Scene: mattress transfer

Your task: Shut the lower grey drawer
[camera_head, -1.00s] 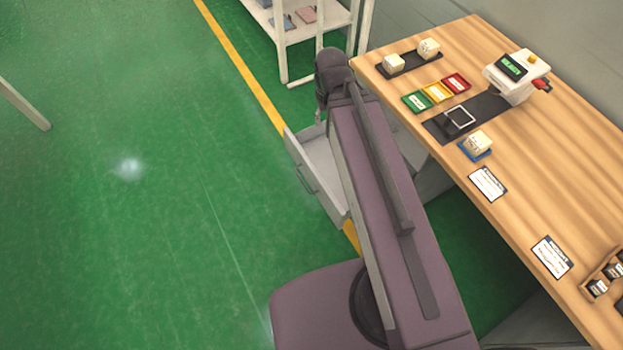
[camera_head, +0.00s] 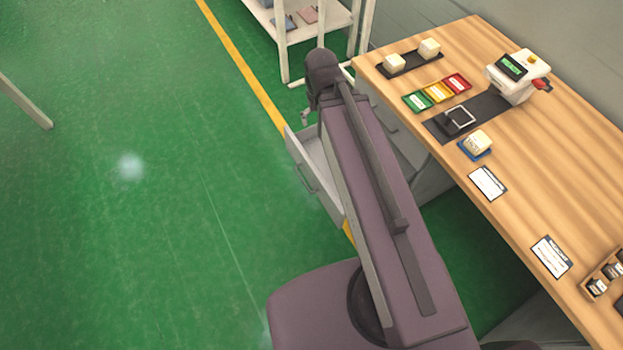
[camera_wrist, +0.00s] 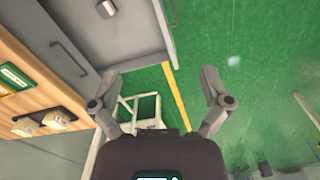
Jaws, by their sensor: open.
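The grey drawer (camera_head: 314,184) is pulled out to the left from beneath the wooden table in the head view. Its handle is on the front panel, and my arm covers part of its right side.
The wooden table (camera_head: 530,170) holds blocks, coloured cards and a device with a green display. A white shelf rack (camera_head: 300,35) stands beyond my wrist; it also shows between my fingers in the wrist view (camera_wrist: 110,122).

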